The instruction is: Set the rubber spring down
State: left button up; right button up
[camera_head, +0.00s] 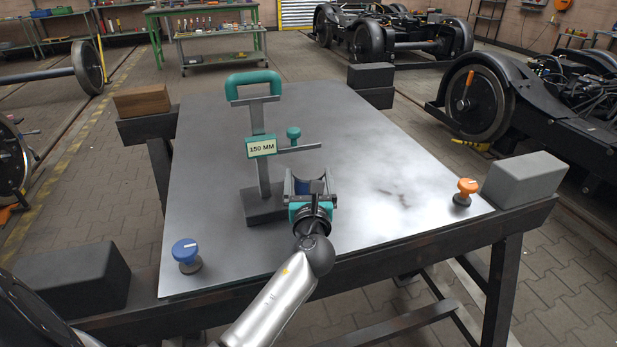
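My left gripper (307,187) is over the middle of the grey metal plate (370,150), just right of the foot of the gauge stand. Its fingers are spread apart, with a small dark blue piece (303,187) showing between them. This may be the rubber spring, but it is mostly hidden by the gripper. I cannot tell whether the fingers press on it or whether it touches the plate. The gauge stand (262,180) has a teal handle and a sign reading 150 MM. My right gripper is not in view.
A blue knob (186,253) stands at the plate's front left corner, an orange one (466,190) at its right. Blocks (525,180) sit at the table's corners. Bogies (390,37) stand behind on the floor.

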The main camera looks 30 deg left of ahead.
pick_arm(q)
jog(key=shift+o, duration=0.4)
jog(key=shift+r, duration=0.1)
jog(key=shift+r, duration=0.1)
jog(key=p+v, duration=0.2)
jog(key=v, duration=1)
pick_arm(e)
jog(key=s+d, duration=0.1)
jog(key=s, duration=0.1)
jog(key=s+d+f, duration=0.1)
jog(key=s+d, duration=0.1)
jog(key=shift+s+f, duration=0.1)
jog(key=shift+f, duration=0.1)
